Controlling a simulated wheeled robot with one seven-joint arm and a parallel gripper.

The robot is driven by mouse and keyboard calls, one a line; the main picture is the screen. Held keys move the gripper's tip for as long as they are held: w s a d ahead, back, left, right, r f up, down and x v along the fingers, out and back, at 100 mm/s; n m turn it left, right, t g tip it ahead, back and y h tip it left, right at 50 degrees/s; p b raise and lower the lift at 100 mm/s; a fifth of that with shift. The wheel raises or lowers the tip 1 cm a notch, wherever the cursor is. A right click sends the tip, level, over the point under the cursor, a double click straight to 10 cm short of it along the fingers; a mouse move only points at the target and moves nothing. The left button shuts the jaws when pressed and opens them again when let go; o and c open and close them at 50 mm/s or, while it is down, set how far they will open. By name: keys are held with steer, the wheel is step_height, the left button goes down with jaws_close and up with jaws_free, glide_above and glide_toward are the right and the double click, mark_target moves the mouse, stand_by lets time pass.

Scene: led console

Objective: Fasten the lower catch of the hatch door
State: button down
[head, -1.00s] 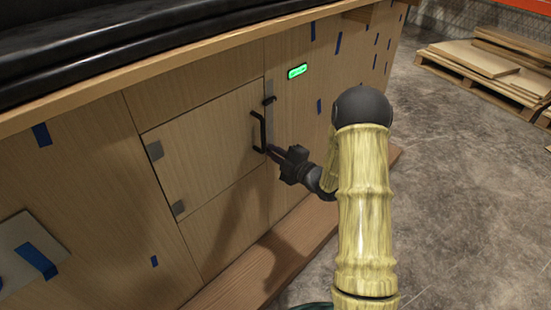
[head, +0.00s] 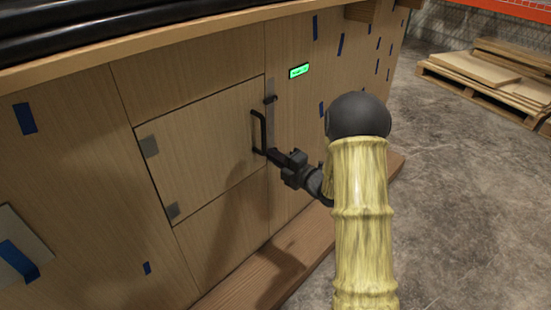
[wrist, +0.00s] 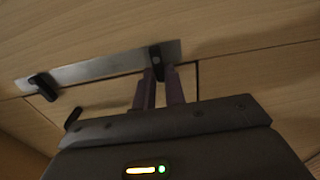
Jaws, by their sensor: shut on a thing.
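The hatch door (head: 200,155) is a pale wooden panel that looks shut in the console front. It has two grey hinges on its left side and a black bar handle (head: 262,128) near its right edge. A metal strip (wrist: 95,68) beside that edge carries two dark catches. The upper catch (head: 270,99) is clear of my gripper and also shows in the wrist view (wrist: 42,87). My gripper (head: 272,154) is at the strip's lower end. In the wrist view its fingers (wrist: 160,78) are closed on the lower catch (wrist: 156,54). In the head view the gripper hides that catch.
A small green lit display (head: 299,71) sits up and right of the door. A wooden ledge (head: 250,275) runs along the console's foot. Blue tape pieces dot the front. A pallet of boards (head: 490,80) stands at the back right. The concrete floor (head: 460,210) is open.

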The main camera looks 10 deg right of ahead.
steer(key=shift+d+f, duration=0.1)
steer(key=shift+f, duration=0.05)
steer(key=c, duration=1.5)
jaws_free()
steer(key=shift+o, duration=0.2)
steer(key=p+v, duration=0.4)
steer(key=v, duration=1.3)
steer(key=shift+s+p, duration=0.25)
steer(key=shift+p, duration=0.05)
steer(key=shift+d, duration=0.1)
